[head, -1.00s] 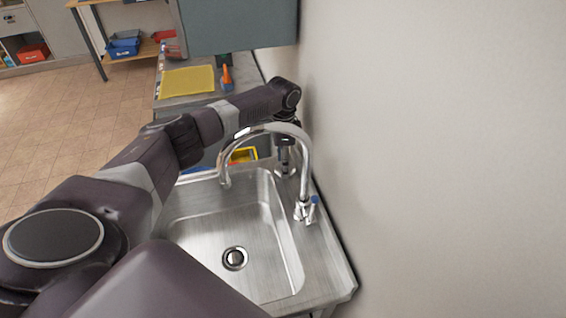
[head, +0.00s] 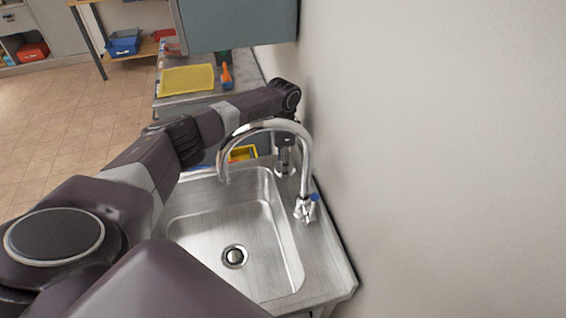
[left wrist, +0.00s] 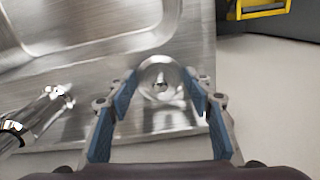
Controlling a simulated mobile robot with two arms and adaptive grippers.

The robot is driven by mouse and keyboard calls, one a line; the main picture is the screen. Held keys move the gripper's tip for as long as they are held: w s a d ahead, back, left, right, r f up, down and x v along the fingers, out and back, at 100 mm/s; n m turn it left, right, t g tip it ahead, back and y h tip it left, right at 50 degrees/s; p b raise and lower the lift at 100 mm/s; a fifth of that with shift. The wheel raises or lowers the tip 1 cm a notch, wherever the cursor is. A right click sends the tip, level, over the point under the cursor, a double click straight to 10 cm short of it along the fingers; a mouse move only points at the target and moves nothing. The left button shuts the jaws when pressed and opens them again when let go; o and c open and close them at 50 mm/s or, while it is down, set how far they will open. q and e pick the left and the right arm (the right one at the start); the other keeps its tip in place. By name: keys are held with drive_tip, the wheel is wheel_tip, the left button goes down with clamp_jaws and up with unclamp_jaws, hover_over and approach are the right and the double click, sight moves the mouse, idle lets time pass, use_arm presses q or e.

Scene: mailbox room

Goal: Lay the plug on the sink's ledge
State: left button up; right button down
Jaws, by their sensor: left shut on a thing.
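The steel sink (head: 225,225) has a flat ledge (head: 325,255) on its right side, along the wall. My left arm reaches over the far end of the sink, and my left gripper (head: 285,168) points down at the ledge's far corner, behind the tap. In the left wrist view, my left gripper (left wrist: 161,92) has its blue-padded fingers closed on a round shiny metal plug (left wrist: 161,76). The plug is over the ledge near its end edge; whether it touches the ledge I cannot tell. The head view does not clearly show the plug. My right gripper is not in view.
The curved tap (head: 305,165) with a blue-marked handle rises from the ledge beside my gripper. The wall (head: 440,160) runs close along the right. A yellow bin (head: 243,153) sits beyond the sink. The ledge in front of the tap is clear.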

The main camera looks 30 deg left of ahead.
use_arm(q)
drive_tip(key=shift+f, duration=0.15)
drive_tip(key=o, duration=1.2)
drive_tip(key=shift+c, duration=0.2)
wheel_tip(320, 180, up, 12)
